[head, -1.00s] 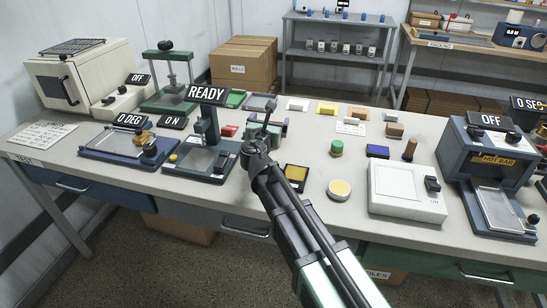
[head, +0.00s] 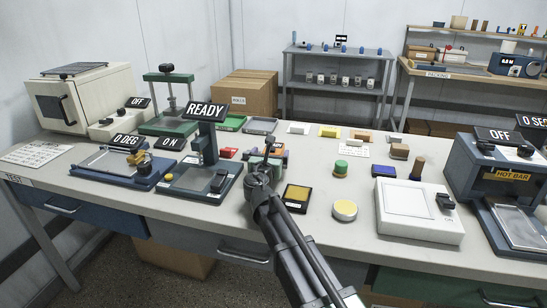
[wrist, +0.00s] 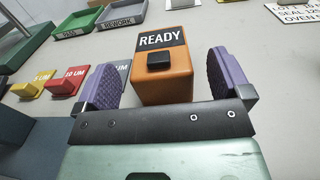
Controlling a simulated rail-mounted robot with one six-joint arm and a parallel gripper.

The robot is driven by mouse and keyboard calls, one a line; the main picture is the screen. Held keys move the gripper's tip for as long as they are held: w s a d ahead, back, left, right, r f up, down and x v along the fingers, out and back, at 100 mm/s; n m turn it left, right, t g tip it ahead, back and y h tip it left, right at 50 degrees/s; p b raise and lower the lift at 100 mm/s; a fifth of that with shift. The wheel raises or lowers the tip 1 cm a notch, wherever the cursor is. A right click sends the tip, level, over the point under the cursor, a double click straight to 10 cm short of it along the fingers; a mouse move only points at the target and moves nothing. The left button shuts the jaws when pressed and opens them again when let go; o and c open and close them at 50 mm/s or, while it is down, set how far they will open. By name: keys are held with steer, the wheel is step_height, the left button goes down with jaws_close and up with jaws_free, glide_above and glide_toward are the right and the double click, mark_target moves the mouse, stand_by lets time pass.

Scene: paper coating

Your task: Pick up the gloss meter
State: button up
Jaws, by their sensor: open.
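An orange boxy device (wrist: 163,88), which I take for the gloss meter, has a black button on top and a READY label at its far end in the wrist view. It stands on the bench between the two purple-padded fingers of my gripper (wrist: 164,76). The gripper is open, with a gap visible on each side of the device. Its near end is hidden behind the dark gripper bar. In the head view my gripper (head: 265,161) is over the middle of the bench and hides most of the device.
A blue stand (head: 203,180) is left of my gripper; a yellow-topped black pad (head: 297,197) and a round yellow-topped tin (head: 345,210) are right of it. Yellow and red blocks (wrist: 33,84) and green and grey trays (wrist: 122,12) lie left in the wrist view.

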mark_target(273, 149)
steer(key=w, duration=0.3)
steer(key=shift+w+d, duration=0.25)
steer(key=shift+w, duration=0.05)
steer(key=c, duration=1.2)
steer(key=shift+r, duration=0.15)
